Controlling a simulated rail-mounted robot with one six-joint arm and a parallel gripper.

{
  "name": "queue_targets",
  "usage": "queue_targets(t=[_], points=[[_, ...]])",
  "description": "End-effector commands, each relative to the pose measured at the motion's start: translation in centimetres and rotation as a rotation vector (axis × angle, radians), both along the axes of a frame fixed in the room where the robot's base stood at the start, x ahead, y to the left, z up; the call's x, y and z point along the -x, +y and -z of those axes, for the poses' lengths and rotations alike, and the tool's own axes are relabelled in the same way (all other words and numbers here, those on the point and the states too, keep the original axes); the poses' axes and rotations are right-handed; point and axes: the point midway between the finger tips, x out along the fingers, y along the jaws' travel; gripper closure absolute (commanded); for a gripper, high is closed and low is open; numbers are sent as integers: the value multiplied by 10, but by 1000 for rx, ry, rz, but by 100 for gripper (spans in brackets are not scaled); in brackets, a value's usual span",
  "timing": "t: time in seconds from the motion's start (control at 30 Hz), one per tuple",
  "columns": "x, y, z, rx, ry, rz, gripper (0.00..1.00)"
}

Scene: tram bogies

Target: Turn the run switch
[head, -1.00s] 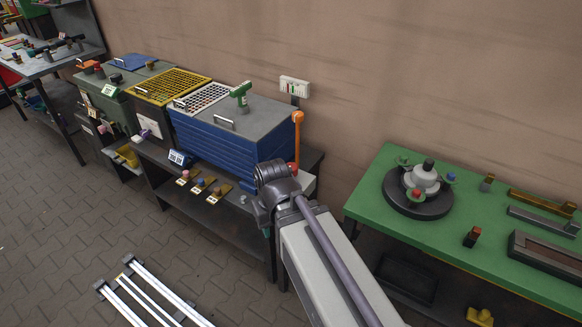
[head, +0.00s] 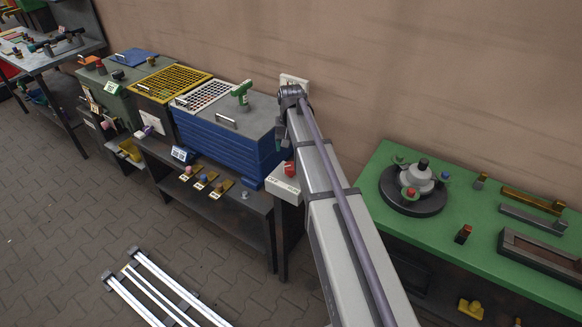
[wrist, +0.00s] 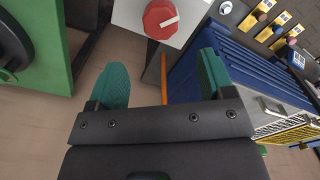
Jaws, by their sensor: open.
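The run switch is likely the round red knob (head: 290,169) with a white line, on a pale box (head: 284,184) at the right end of the blue cabinet. In the wrist view the red knob (wrist: 160,19) is at the top centre on its pale box (wrist: 190,10), its white mark slanted. My gripper (wrist: 162,80) is open and empty, its two teal fingers spread apart, with the knob beyond the fingertips and roughly centred between them. No contact shows.
An orange lever (wrist: 163,80) stands behind the gap between the fingers. The blue drawer cabinet (head: 215,140) is beside the box. A green table (head: 470,215) with a round fixture is to the right. Pale rails (head: 150,285) lie on the floor.

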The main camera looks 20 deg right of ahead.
Motion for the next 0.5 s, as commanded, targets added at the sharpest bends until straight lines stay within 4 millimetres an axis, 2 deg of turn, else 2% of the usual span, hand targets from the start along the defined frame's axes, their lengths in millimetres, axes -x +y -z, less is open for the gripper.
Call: queue_targets(t=[0.03,0.3,0.4,0.5], points=[[0,0,17,0,0,-1,25],[0,1,81,0,0,-1,25],[0,1,95,0,0,-1,25],[0,1,99,0,0,-2,25]])
